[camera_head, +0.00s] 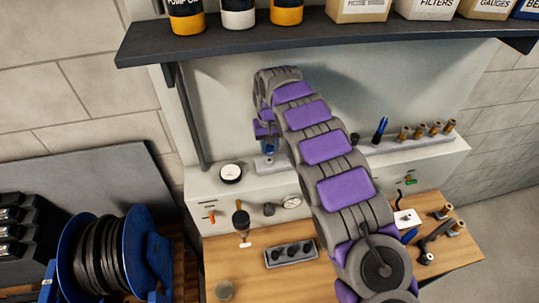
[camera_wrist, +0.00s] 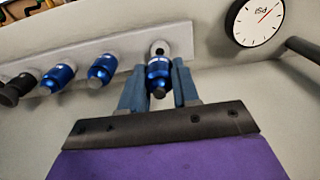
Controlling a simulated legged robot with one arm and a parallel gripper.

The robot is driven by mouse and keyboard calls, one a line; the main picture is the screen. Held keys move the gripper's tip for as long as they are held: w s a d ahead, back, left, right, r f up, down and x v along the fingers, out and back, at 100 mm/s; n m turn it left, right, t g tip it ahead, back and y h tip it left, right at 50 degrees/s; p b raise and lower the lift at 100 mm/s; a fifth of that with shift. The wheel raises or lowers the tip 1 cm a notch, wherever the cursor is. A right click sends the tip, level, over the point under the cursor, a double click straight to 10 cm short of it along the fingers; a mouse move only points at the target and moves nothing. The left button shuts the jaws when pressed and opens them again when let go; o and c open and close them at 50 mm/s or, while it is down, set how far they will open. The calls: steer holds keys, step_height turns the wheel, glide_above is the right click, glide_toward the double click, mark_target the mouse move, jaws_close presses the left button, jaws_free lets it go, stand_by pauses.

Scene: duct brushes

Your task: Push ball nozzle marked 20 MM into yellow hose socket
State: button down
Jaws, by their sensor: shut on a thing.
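In the wrist view a blue nozzle (camera_wrist: 158,68) with a silver tip sits between the two fingers of my gripper (camera_wrist: 158,90), which is shut on it. Its far end meets a hole in a pale rail (camera_wrist: 125,62), or stands just in front of it; I cannot tell how deep it sits. White marks on it are too small to read. In the head view my gripper (camera_head: 267,142) is at the left part of the rail (camera_head: 263,166), partly hidden by my arm. I cannot make out a yellow hose socket for certain.
Two more blue nozzles (camera_wrist: 102,70) (camera_wrist: 57,78) and a black fitting (camera_wrist: 12,92) sit along the rail. A round gauge (camera_wrist: 257,19) is close at the upper right. A dark shelf (camera_head: 320,40) with jars and boxes hangs above my arm. Several brass fittings (camera_head: 420,132) stand at right.

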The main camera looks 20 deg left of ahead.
steer(key=shift+r, duration=1.05)
